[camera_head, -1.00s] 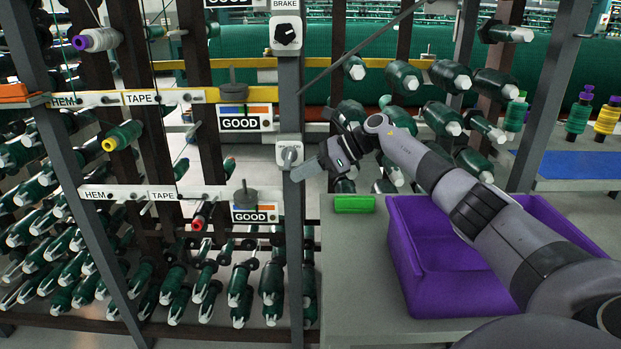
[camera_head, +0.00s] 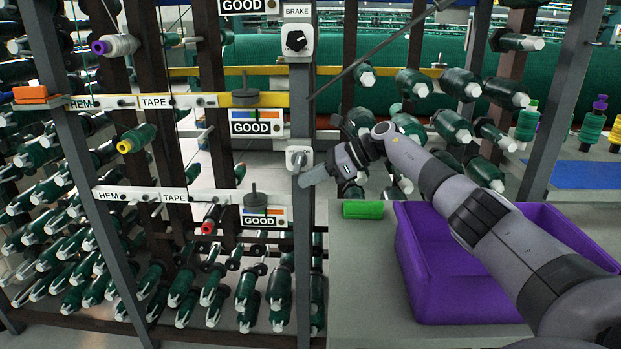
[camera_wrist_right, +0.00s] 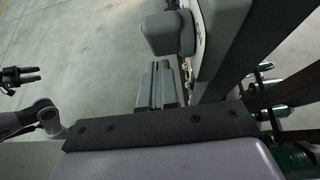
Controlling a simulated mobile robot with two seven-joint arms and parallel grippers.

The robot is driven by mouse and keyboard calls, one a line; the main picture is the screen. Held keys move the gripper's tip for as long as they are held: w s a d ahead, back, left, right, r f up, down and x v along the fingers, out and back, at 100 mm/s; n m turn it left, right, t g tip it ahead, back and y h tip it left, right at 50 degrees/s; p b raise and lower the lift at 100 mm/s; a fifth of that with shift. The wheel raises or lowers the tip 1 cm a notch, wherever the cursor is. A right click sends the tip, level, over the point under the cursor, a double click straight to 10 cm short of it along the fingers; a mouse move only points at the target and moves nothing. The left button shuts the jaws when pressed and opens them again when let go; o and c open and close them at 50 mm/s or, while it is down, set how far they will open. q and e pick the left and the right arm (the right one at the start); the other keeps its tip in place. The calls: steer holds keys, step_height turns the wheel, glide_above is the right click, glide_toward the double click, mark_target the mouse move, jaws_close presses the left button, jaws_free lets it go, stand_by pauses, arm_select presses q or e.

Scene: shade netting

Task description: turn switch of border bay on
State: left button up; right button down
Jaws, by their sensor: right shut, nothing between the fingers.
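A light switch box (camera_head: 299,158) with a grey knob sits on the grey post, below a box labelled BRAKE (camera_head: 298,38) with a black knob. The lower box's label is too small to read. My right gripper (camera_head: 308,178) is shut and empty, just below and right of the lower box in the head view. In the right wrist view its fingers (camera_wrist_right: 160,85) lie just below the grey knob (camera_wrist_right: 168,32), seemingly apart from it. The knob's setting is unclear. A dark gripper, seemingly my left one (camera_wrist_right: 20,76), shows at the left of the wrist view; its jaws are unclear.
Green spools (camera_head: 410,80) on pegs stand behind my right arm. A purple bin (camera_head: 425,285) and a green block (camera_head: 363,209) are on the grey table (camera_head: 350,290). Rails with HEM, TAPE and GOOD signs (camera_head: 258,122) run left of the post. A diagonal rod passes above the gripper.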

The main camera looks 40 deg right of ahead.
stand_by(0.8)
steer(key=shift+w+r+p, duration=0.1)
steer(key=shift+r+p, duration=0.4)
steer(key=shift+r, duration=0.55)
steer(key=shift+d, duration=0.15)
steer(key=f+v, duration=0.1)
steer(key=v, duration=0.5)
steer(key=shift+s+d+r, duration=0.2)
steer(key=shift+s+d, duration=0.1)
steer(key=shift+s, duration=0.1)
